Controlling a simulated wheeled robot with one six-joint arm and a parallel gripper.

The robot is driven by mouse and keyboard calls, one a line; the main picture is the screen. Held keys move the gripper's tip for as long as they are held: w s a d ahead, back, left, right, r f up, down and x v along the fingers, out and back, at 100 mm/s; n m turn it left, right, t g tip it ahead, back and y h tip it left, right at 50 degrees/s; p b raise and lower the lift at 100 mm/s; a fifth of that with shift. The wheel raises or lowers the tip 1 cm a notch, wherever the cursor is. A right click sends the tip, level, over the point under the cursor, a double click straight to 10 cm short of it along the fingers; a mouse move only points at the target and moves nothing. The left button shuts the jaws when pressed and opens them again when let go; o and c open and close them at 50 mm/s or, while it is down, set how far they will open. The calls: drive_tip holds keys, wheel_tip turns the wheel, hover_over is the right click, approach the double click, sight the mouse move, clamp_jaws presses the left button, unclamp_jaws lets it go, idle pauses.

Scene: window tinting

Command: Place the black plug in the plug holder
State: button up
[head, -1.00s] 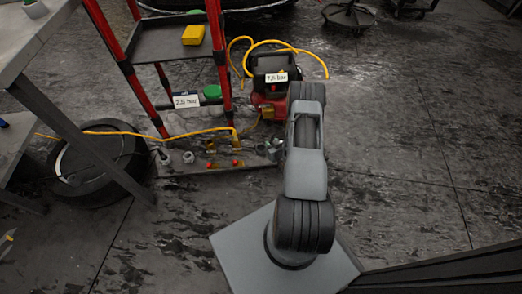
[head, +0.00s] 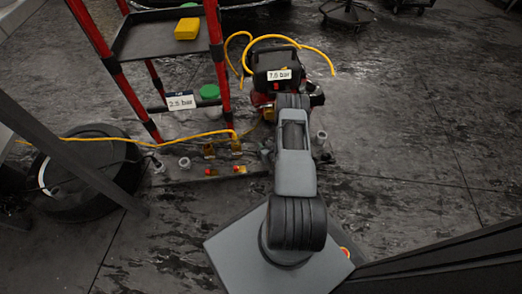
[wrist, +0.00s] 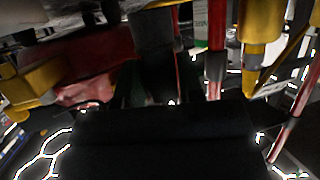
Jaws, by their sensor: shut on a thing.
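My gripper (wrist: 155,88) shows in the wrist view as a dark body with short fingers. It is shut on a dark upright piece (wrist: 153,40) that looks like the black plug, though the picture is dim. In the head view my arm hides the gripper and this piece, beside the red compressor. Small grey ring-shaped cups, one of them (head: 184,162), stand on a low grey board (head: 205,175) on the floor. I cannot tell which fitting is the plug holder.
A red compressor (head: 262,100) with a yellow hose (head: 300,42) stands behind my arm. A red-legged cart (head: 93,55) is at its left. Brass fittings (head: 236,147) sit on the board. A black round tub (head: 85,190) is at left.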

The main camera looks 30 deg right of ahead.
drive_tip(key=shift+w+f, duration=0.15)
drive_tip(key=shift+f, duration=0.1)
drive_tip(key=f+b, duration=0.3)
drive_tip(key=f, duration=0.1)
drive_tip(key=shift+w, duration=0.3)
drive_tip(key=shift+d+r, duration=0.1)
drive_tip(key=shift+r, duration=0.1)
